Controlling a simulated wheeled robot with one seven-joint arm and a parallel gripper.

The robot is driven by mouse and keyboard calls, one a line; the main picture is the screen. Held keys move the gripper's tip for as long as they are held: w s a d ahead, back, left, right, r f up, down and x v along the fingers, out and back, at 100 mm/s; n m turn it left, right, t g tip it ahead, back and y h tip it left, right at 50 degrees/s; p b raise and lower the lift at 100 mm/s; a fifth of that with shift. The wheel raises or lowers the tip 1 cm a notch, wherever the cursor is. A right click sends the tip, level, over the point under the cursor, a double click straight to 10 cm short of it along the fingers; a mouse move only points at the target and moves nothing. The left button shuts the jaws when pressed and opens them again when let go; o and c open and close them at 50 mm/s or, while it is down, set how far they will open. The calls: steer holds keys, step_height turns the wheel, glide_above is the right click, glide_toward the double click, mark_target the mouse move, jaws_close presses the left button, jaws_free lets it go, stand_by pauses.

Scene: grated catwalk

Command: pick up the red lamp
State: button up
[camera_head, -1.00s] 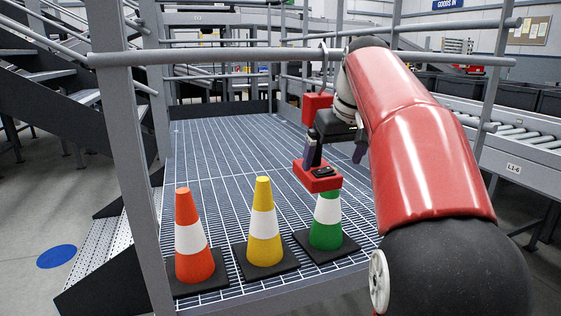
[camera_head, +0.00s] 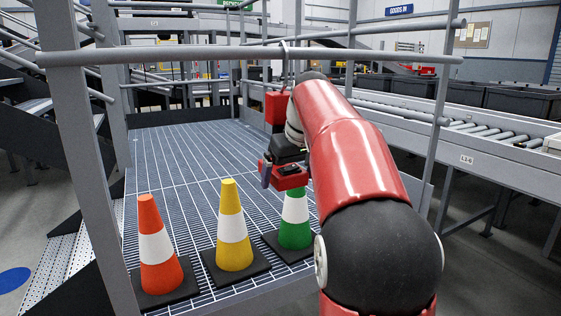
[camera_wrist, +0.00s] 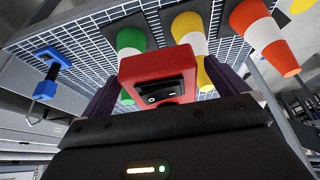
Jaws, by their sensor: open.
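A second red block (camera_head: 278,108) shows higher, beneath a hook on the rail; I cannot tell how the two join. My gripper (camera_head: 284,165) is around the lower block, partly hidden by my arm. In the wrist view the red lamp (camera_wrist: 158,68) lies between my two open fingers (camera_wrist: 165,92), with gaps on both sides.
An orange cone (camera_head: 158,245), a yellow cone (camera_head: 232,225) and a green cone (camera_head: 295,218) stand on the grated catwalk (camera_head: 190,150). A grey rail (camera_head: 180,56) crosses in front. A blue lamp-like object (camera_wrist: 55,57) shows left in the wrist view. A roller conveyor runs at right.

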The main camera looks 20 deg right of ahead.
steer(key=c, duration=1.2)
steer(key=shift+r, duration=0.1)
steer(key=shift+c, duration=0.8)
